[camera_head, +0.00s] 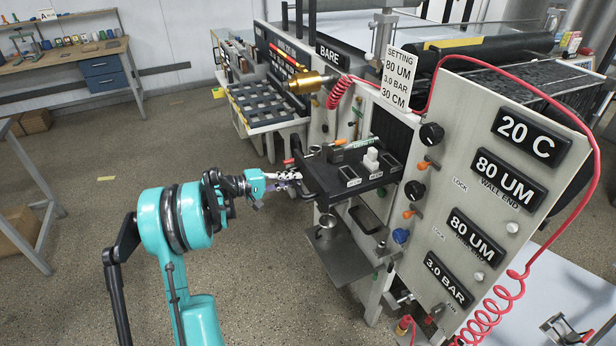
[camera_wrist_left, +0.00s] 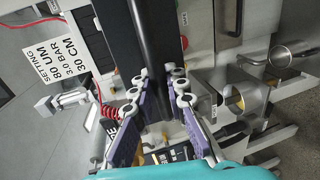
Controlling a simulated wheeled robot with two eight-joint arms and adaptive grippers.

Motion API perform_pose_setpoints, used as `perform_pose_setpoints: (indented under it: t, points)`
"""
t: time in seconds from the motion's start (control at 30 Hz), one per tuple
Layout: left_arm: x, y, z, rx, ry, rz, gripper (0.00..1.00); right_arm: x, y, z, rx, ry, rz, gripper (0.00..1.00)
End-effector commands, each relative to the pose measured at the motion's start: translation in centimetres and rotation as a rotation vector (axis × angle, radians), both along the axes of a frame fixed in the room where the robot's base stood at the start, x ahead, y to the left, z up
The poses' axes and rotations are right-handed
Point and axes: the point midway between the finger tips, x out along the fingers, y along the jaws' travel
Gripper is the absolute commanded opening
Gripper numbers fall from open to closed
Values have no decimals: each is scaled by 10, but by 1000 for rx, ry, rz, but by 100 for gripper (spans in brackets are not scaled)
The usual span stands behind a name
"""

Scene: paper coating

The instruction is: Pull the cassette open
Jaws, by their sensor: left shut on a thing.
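The cassette, as far as I can tell, is the black tray-like unit (camera_head: 345,197) on the front of the grey machine, with a handle at its left end. My left gripper (camera_head: 295,176) comes in from the left and its fingers are at that handle. In the left wrist view, the purple-padded fingers (camera_wrist_left: 162,88) are on either side of a dark bar (camera_wrist_left: 146,40), shut on it. The exact contact is partly hidden by the fingers. My right gripper is in neither view.
A control panel (camera_head: 463,205) with knobs and labels stands to the right. A coiled red hose (camera_head: 338,92) hangs above, beside a brass fitting (camera_head: 312,84). A metal shelf (camera_head: 345,257) sits below the black unit. The floor (camera_head: 95,235) to the left is mostly clear.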

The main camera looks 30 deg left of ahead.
Motion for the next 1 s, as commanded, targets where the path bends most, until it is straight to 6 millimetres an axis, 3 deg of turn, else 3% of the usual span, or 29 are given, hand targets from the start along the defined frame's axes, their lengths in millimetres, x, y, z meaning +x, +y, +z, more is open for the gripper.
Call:
perform_pose_setpoints:
  t: [0.6, 1.0]
  points:
    - [-89, 69, -2, 3, 4, 1, 0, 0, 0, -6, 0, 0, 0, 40]
    - [-115, 89, -2, 2, 5, -1, 0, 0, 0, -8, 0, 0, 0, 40]
